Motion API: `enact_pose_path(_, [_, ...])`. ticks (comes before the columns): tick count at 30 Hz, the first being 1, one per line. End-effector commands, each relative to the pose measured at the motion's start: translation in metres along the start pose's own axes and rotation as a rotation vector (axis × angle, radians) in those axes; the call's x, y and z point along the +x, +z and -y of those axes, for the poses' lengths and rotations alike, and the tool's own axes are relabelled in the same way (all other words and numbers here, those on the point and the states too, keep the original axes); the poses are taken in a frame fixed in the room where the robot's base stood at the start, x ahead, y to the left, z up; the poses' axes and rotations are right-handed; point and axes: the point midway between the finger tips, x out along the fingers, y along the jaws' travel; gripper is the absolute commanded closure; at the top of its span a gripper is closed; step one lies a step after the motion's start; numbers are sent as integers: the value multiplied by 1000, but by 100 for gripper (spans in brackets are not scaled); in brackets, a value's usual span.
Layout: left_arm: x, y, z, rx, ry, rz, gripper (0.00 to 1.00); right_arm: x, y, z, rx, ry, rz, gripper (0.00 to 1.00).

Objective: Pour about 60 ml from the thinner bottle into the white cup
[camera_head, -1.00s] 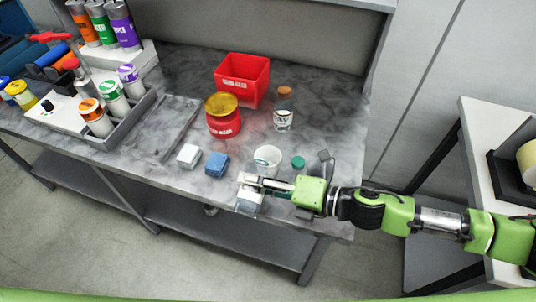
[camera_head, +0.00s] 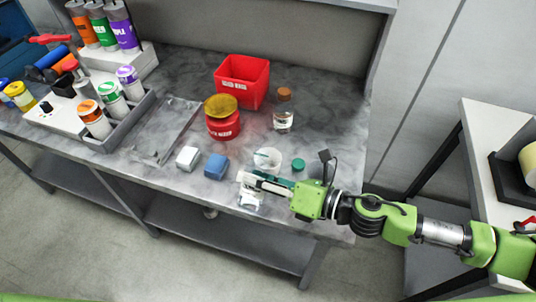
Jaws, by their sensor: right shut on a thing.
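The white cup (camera_head: 267,161) stands upright on the bench near its front edge. My right gripper (camera_head: 249,186) is in front of the cup, above the bench's front edge. It is shut on a small pale, clear-looking container (camera_head: 249,201), which appears to be the thinner bottle. The fingers hide much of it, and its tilt and contents are too small to tell. A green cap (camera_head: 298,164) lies right of the cup. A clear bottle with a cork (camera_head: 284,112) stands farther back. My left gripper is out of view.
A red tub with a yellow lid (camera_head: 222,118) and a red bin (camera_head: 242,80) stand behind the cup. A white block (camera_head: 188,158) and a blue block (camera_head: 217,166) lie to its left.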

Motion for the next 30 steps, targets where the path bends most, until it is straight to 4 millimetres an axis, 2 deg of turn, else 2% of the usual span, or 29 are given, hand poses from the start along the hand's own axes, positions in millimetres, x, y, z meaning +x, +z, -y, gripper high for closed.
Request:
enact_pose_path(1, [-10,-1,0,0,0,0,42,-2,9,-8,-24,0,7,87])
enact_pose_path(5, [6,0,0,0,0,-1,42,-1,7,-2,-174,-1,49,87])
enact_pose_path(18, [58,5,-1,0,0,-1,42,3,-22,11,-480,-1,130,87])
enact_pose_path(24, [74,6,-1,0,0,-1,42,2,-25,7,-676,-1,181,87])
enact_pose_path(30, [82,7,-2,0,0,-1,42,2,-26,4,-773,-1,206,87])
